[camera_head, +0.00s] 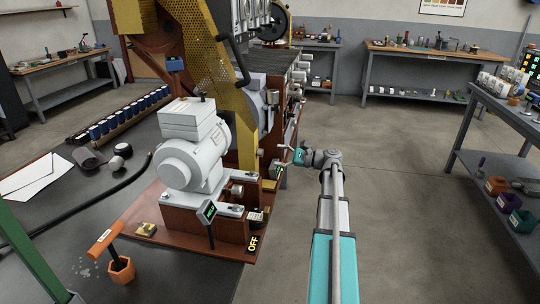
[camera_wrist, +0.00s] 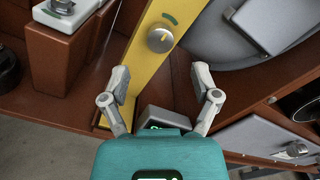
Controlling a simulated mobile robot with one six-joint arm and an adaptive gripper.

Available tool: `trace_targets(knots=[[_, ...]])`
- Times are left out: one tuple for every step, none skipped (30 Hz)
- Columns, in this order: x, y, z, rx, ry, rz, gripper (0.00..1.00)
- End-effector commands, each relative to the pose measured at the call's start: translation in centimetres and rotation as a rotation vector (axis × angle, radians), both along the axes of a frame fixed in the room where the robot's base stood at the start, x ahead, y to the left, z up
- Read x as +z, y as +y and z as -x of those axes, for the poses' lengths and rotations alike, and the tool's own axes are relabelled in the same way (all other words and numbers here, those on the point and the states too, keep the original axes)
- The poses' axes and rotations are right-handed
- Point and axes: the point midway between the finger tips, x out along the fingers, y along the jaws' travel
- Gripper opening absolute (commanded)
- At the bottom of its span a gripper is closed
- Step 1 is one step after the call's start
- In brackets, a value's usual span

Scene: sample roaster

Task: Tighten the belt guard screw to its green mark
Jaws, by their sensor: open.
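The belt guard (camera_wrist: 146,62) is a yellow strip in the wrist view; in the head view the yellow guard (camera_head: 246,140) runs down behind the grey motor. The round silver screw (camera_wrist: 160,38) sits on the guard, with a small pale line on its face. A short green mark (camera_wrist: 170,19) is on the guard just above and slightly right of the screw. My gripper (camera_wrist: 161,72) is open, its fingers spread wide, with the screw beyond the tips and roughly centred between them. Nothing is between the fingers. In the head view my gripper (camera_head: 283,163) is beside the machine's base.
The grey motor (camera_head: 190,150) stands on the brown base left of my gripper. A grey block lies low between my fingers' bases in the wrist view. The floor (camera_head: 430,200) to the right is clear.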

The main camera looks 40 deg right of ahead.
Motion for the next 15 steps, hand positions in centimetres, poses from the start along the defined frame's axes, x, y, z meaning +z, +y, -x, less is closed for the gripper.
trace_targets(knots=[[0.0,-0.7,0.7,-0.003,0.000,0.000,0.79],[0.0,-1.0,1.0,-0.003,0.000,0.000,0.79],[0.0,-1.4,1.5,-0.003,0.000,0.000,0.79],[0.0,-1.7,1.8,-0.002,0.000,0.000,0.79],[0.0,-2.0,2.2,-0.003,0.000,0.000,0.79],[0.0,-2.4,2.6,-0.003,0.000,0.000,0.79],[0.0,-2.6,2.9,-0.003,0.000,0.000,0.79],[0.0,-2.8,3.2,-0.001,0.000,0.000,0.79],[0.0,-3.2,3.5,-0.001,0.000,0.000,0.79],[0.0,-3.4,3.7,-0.001,0.000,0.000,0.79],[0.0,-3.6,3.9,-0.001,0.000,0.000,0.79],[0.0,-3.8,4.2,-0.001,0.000,0.000,0.79],[0.0,-3.9,4.3,-0.001,0.000,0.000,0.79],[0.0,-4.0,4.4,-0.001,0.001,0.001,0.79],[0.0,-4.1,4.6,-0.001,0.001,0.001,0.79]])
